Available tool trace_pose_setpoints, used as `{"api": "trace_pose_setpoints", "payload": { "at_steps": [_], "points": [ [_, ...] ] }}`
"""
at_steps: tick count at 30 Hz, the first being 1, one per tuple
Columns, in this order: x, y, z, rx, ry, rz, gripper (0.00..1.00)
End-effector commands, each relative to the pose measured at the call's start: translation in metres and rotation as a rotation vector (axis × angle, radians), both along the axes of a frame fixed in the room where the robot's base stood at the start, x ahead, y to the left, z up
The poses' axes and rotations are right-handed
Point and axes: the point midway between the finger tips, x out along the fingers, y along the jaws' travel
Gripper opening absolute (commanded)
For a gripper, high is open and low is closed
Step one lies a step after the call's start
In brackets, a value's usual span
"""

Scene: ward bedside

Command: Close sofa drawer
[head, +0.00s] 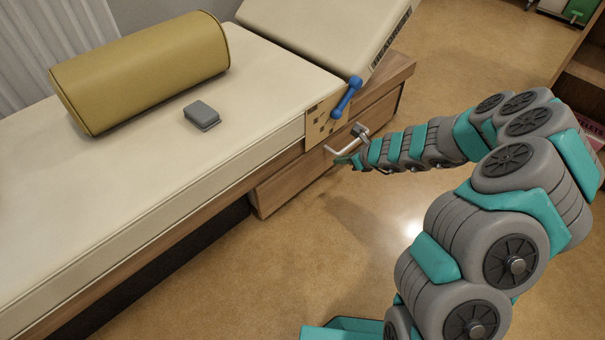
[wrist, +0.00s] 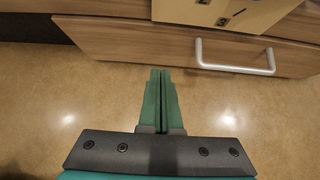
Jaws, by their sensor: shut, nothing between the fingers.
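The sofa (head: 150,215) is a long cream daybed with a wooden base. Its drawer has a wood-grain front (head: 290,186) low at the right end; the front also fills the top of the wrist view (wrist: 130,42). A grey bar handle (wrist: 236,69) is on the front, and it shows partly beside my gripper in the head view. My gripper (wrist: 161,72) is shut and empty, its green fingertips left of the handle and overlapping the front's lower edge in the picture. I cannot tell whether they touch it, or how far out the drawer stands.
An olive bolster (head: 145,70) and a small grey box (head: 201,115) lie on the sofa. The floor (head: 300,280) in front is clear apart from my arm.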

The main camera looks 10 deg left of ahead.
Motion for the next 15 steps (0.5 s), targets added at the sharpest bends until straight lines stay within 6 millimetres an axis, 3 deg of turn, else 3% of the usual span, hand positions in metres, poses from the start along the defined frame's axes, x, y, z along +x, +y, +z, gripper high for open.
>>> {"api": "trace_pose_setpoints", "payload": {
  "at_steps": [7, 15],
  "points": [
    [0.001, 0.013, -0.012, -0.003, 0.006, 0.004, 0.00],
    [0.020, 0.036, -0.043, -0.003, 0.006, 0.004, 0.00]
  ]
}}
